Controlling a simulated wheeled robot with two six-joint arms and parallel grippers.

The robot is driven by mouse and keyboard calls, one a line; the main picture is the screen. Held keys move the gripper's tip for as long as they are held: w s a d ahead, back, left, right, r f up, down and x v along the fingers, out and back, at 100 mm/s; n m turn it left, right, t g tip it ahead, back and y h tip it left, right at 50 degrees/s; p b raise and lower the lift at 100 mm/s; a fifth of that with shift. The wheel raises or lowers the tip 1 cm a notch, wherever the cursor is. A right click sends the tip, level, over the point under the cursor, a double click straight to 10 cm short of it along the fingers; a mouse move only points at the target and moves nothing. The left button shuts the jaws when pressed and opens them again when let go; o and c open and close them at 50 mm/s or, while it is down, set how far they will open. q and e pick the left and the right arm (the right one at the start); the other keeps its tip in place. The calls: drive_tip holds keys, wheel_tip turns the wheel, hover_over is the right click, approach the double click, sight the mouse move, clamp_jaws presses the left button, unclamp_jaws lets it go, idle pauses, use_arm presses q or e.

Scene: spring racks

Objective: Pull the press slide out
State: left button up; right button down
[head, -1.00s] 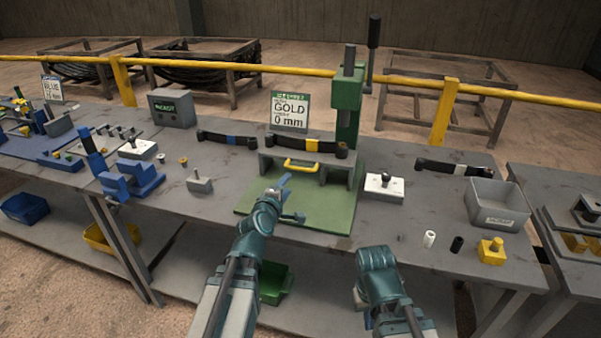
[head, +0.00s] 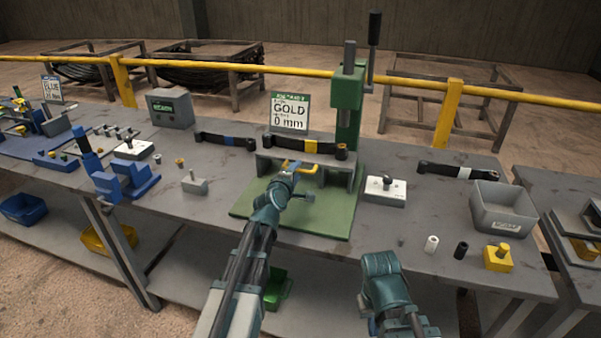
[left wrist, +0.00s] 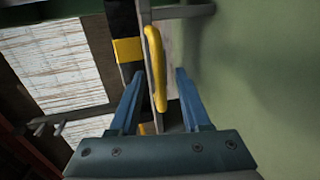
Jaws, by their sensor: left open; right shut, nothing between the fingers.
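The press stands mid-table, with a green base plate (head: 325,222) and a green column (head: 347,100) behind it. A grey slide (head: 312,160) lies across it and carries a strip with a gold band. The slide's yellow handle (head: 302,167) faces me. My left gripper (head: 290,170) is at the handle and partly covers it. In the left wrist view the yellow handle (left wrist: 155,65) runs between the open blue fingers (left wrist: 160,80), with a gap at the fingers. My right gripper (head: 366,306) is shut and low at the table's front edge, its fingers mostly hidden.
A white block with a black knob (head: 386,186) sits right of the base plate. A grey bin (head: 497,208) and a yellow block (head: 498,258) are farther right. A small grey block (head: 194,184) and blue fixtures (head: 125,182) stand left. A gold sign (head: 289,117) is behind.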

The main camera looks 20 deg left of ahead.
use_arm(q)
drive_tip(key=shift+w+f, duration=0.15)
drive_tip(key=shift+w, duration=0.45)
clamp_jaws()
drive_tip(key=shift+s, duration=0.1)
idle(0.9)
